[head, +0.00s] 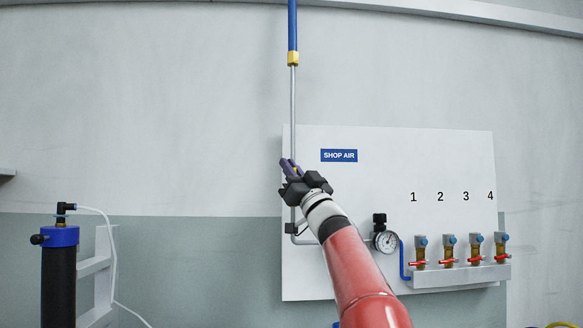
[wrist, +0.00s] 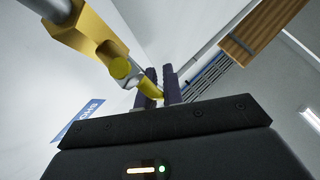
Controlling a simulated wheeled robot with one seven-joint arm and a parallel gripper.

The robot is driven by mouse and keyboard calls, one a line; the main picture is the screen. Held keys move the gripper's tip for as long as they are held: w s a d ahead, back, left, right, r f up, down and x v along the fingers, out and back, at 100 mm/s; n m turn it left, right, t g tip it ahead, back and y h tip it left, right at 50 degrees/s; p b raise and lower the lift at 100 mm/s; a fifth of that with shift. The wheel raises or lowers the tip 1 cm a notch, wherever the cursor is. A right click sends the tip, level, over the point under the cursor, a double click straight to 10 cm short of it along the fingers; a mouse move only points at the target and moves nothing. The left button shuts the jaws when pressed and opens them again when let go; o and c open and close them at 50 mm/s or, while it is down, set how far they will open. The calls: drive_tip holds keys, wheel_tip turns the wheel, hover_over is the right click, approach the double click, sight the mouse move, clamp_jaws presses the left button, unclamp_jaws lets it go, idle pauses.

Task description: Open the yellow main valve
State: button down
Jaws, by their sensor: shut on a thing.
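The yellow main valve shows in the wrist view as a golden body (wrist: 97,36) on a grey pipe, with a yellow lever (wrist: 146,82) reaching toward my fingers. My gripper (head: 288,166) is up against the vertical pipe at the left part of the white panel in the head view. Its dark purple fingers, also in the wrist view (wrist: 161,76), are shut on the lever's end. In the head view only a small yellow speck of the valve shows among the fingers; my gripper hides most of the rest.
The white SHOP AIR panel (head: 440,165) carries a pressure gauge (head: 386,241) and several numbered outlets with red handles at lower right. A grey pipe (head: 292,100) rises to a yellow fitting and blue pipe. A black cylinder with a blue cap (head: 60,237) stands at left.

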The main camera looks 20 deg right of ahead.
drive_tip(key=c, duration=1.5)
unclamp_jaws()
drive_tip(key=b+v, duration=0.3)
drive_tip(key=v, duration=0.4)
drive_tip(key=shift+s+f+b, duration=0.3)
drive_tip(key=shift+b, duration=0.05)
